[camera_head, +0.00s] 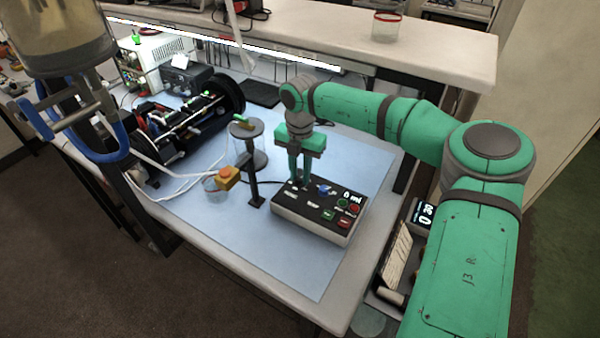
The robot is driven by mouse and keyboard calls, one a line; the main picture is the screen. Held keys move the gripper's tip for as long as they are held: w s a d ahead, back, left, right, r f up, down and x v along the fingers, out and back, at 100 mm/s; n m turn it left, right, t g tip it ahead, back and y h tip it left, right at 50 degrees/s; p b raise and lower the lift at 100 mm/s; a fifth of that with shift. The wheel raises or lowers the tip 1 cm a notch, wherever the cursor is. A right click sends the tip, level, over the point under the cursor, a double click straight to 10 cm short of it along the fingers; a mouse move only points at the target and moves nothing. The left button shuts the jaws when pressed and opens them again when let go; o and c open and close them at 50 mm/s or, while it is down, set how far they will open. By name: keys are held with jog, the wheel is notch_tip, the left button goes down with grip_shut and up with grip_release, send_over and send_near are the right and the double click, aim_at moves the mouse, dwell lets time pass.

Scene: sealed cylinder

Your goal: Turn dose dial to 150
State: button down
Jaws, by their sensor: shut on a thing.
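The control box (299,219) is a black-topped panel on the bench mat, with a display (352,197) reading "0 ml". My gripper (300,184) points down at the back left part of the panel. Its two green fingers are shut on a small control there, apparently the dose dial, which the fingertips mostly hide. A blue knob (323,189) stands free just right of the fingers. Red and green buttons sit at the panel's right side. The small labels are too blurred to read.
A black machine (195,122) lies behind. The blue mat (300,271) is clear in front. A shelf (440,52) runs along the back.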

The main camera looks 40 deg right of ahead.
aim_at(300, 177)
jog(key=shift+d+r+m, duration=0.1)
jog(key=shift+d+m, duration=0.05)
jog(key=shift+m, duration=0.45)
jog(key=c, duration=1.5)
grip_release()
jog(key=shift+c, duration=0.2)
notch_tip(300, 177, up, 11)
